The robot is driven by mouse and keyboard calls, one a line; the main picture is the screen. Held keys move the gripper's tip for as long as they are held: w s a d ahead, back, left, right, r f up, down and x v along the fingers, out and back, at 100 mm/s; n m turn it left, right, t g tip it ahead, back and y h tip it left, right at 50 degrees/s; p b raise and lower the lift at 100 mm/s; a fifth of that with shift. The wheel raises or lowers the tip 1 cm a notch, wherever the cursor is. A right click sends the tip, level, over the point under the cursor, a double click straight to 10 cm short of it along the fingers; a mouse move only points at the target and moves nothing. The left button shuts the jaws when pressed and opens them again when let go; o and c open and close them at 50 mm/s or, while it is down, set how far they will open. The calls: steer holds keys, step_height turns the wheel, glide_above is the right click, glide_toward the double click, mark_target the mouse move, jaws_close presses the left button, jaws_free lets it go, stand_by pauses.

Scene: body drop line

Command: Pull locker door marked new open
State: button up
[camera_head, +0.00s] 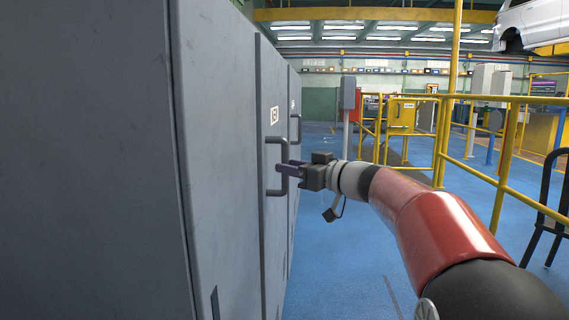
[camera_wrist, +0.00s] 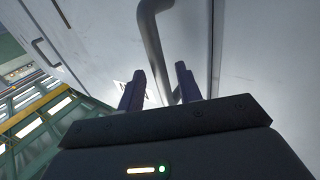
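The grey locker door (camera_head: 272,110) bears a small white label (camera_head: 274,115) whose print I cannot read. It carries a dark bar handle (camera_head: 267,165) and looks closed. My gripper (camera_head: 284,169) is at the handle's right side. In the wrist view, my gripper's two purple fingers (camera_wrist: 160,85) stand apart. The handle (camera_wrist: 152,35) runs down into the space between them, and the fingers do not appear closed on it. The white label (camera_wrist: 130,90) shows partly behind the left finger.
Another locker door with its own handle (camera_head: 296,128) stands just beyond. A large grey cabinet side (camera_head: 90,160) fills the left. Yellow railings (camera_head: 480,175) stand at right, with a dark chair (camera_head: 548,205). The blue floor (camera_head: 345,270) between is clear.

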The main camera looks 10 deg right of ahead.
steer(key=shift+x, duration=1.25)
jaws_close()
